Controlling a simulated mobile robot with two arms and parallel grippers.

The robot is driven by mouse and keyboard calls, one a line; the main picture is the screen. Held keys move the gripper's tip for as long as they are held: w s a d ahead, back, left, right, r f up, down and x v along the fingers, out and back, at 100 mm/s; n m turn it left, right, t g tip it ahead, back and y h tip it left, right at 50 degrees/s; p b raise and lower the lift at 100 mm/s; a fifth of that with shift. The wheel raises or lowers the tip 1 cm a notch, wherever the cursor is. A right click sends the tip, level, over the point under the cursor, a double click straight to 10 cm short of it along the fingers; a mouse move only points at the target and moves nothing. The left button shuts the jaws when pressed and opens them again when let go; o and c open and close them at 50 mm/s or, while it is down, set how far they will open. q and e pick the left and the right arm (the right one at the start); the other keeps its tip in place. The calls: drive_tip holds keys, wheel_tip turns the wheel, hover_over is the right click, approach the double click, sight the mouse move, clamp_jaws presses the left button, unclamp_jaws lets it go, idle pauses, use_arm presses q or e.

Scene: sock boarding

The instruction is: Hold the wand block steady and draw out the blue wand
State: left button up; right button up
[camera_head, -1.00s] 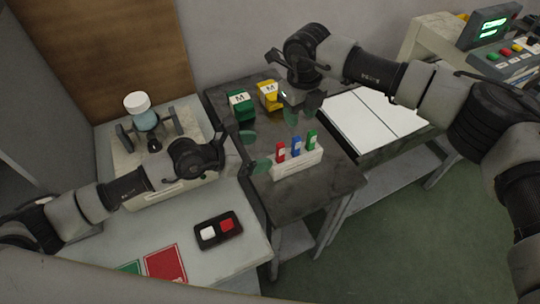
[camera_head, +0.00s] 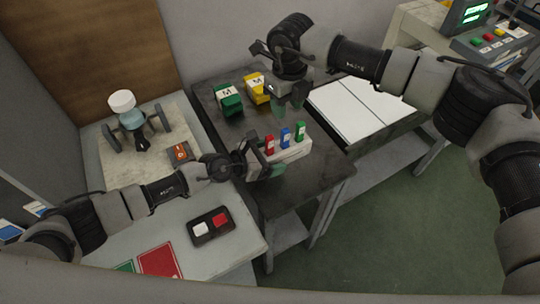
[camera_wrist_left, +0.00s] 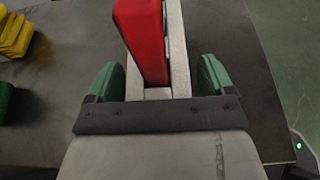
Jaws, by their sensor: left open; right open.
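The pale wand block (camera_head: 294,151) stands on the dark table and holds a red wand (camera_head: 269,146), a blue wand (camera_head: 285,138) and a green wand (camera_head: 300,131). My left gripper (camera_head: 266,170) is open at the block's left end. In the left wrist view its green fingertips (camera_wrist_left: 157,80) lie on either side of the block (camera_wrist_left: 178,50), with gaps, and the red wand (camera_wrist_left: 146,38) stands between and ahead of them. My right gripper (camera_head: 288,105) is open and empty above the table, behind the blue wand.
A green block (camera_head: 229,101) and a yellow block (camera_head: 257,88), both marked M, stand at the back of the dark table. White panels (camera_head: 360,108) lie to the right. A black tray (camera_head: 211,227) with white and red pieces is at front left.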

sight(286, 130)
use_arm(q)
drive_tip(key=c, duration=1.1)
use_arm(e)
drive_tip(key=shift+c, duration=0.8)
drive_tip(key=f+t, duration=0.1)
drive_tip(key=f, duration=0.2)
drive_tip(key=f+m+t+y, duration=0.1)
drive_tip(key=f, duration=0.3)
drive_tip(key=f+t+y, duration=0.1)
drive_tip(key=f, duration=0.2)
drive_tip(key=shift+w+a+f+m+t, duration=0.2)
drive_tip(key=shift+w+f+m+t, duration=0.1)
drive_tip(key=shift+f, duration=0.1)
